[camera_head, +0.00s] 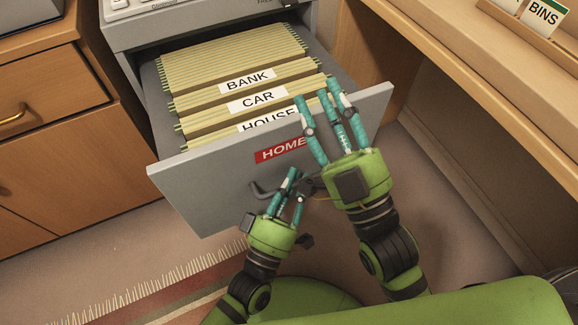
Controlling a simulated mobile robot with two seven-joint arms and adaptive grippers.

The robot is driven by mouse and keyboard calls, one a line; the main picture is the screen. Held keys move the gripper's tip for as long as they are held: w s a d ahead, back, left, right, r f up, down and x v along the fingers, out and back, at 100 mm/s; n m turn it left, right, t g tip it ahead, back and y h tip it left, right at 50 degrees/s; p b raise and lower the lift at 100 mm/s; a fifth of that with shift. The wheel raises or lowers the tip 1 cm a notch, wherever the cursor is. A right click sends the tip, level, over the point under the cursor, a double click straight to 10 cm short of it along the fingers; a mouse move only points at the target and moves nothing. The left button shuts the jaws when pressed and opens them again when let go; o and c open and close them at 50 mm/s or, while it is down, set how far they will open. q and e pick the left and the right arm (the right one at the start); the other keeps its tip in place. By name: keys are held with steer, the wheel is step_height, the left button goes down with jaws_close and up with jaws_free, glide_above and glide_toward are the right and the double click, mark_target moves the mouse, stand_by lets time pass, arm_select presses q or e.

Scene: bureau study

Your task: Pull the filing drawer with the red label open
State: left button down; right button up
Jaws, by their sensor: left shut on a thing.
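The grey filing drawer (205,185) with the red HOME label (280,150) stands pulled out from its cabinet. My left gripper (287,183) is shut on the dark handle (262,190) on the drawer front, below the label. Its fingers hide part of the handle. My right gripper (322,100) is open and empty, in front of the right part of the drawer front. Its fingers reach up past the top edge and cover the label's right end.
Folders marked BANK (247,80), CAR (257,98) and HOUSE fill the drawer. A wooden cabinet (50,100) stands close on the left. A wooden desk (450,100) stands on the right. A fringed rug (150,300) lies on the floor below.

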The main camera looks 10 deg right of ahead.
arm_select(q)
steer(key=shift+s+d, duration=0.2)
steer(key=shift+s, duration=0.45)
arm_select(e)
steer(key=shift+w+d+f+g+h, duration=0.1)
steer(key=shift+w+f+g+h, duration=0.15)
steer(key=shift+f, duration=0.25)
steer(key=shift+w+d+f+g+h, duration=0.1)
steer(key=shift+w+f+g+h, duration=0.1)
steer(key=shift+f+h, duration=0.2)
arm_select(q)
steer(key=c, duration=1.4)
jaws_free()
steer(key=shift+s+f, duration=0.1)
steer(key=v, duration=1.1)
steer(key=shift+s+a+f, duration=0.1)
steer(key=shift+s+a, duration=0.1)
steer(key=shift+s, duration=0.15)
